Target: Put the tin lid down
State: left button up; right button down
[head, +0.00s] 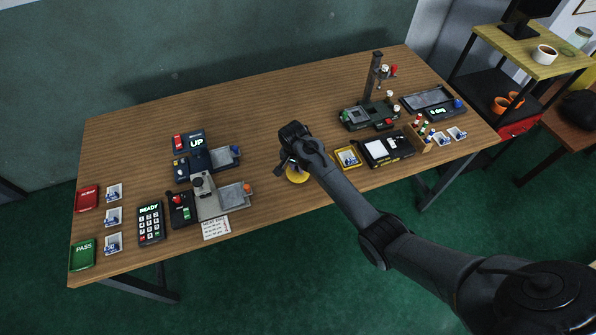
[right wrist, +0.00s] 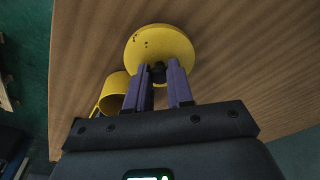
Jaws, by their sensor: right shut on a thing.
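The tin lid (right wrist: 160,48) is a round yellow disc with small dark marks, in the right wrist view. My right gripper (right wrist: 160,75) is shut on a small dark part at the lid's near edge. A yellow open cylinder (right wrist: 113,88), which looks like the tin, is to the left of the fingers and partly hidden by my gripper. In the head view my right gripper (head: 292,163) is over the middle of the table's front part, with a yellow round edge (head: 297,178) just below it. I cannot tell there whether the lid touches the table. My left gripper is not in view.
A yellow-framed tray (head: 348,157) and a black device (head: 386,149) are to the right of the gripper. A grey machine with a tray (head: 235,197) and a keypad (head: 151,222) are to the left. Bare wood (head: 270,115) lies behind the gripper.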

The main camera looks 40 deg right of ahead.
aim_at(297, 168)
notch_tip(297, 168, down, 3)
jog(key=shift+s+r, duration=0.1)
dwell(0.3)
jog(key=c, duration=1)
grip_release()
jog(key=shift+f, duration=0.2)
notch_tip(297, 168, up, 12)
jog(key=a+p, duration=0.2)
jog(key=s+a+f+n+t, duration=0.1)
jog(key=s+a+f+n, duration=0.25)
jog(key=s, duration=0.45)
jog(key=s+a+f+n, duration=0.25)
jog(key=s+n, duration=0.25)
jog(key=s, duration=0.4)
jog(key=s+a+r+n+t+y, duration=0.1)
jog(key=s+a+r+n, duration=0.2)
jog(key=s, duration=0.4)
jog(key=s+a+r+n, duration=0.3)
jog(key=s+a, duration=0.1)
jog(key=s, duration=0.3)
jog(key=shift+s+t+y, duration=0.15)
jog(key=shift+t+y, duration=0.25)
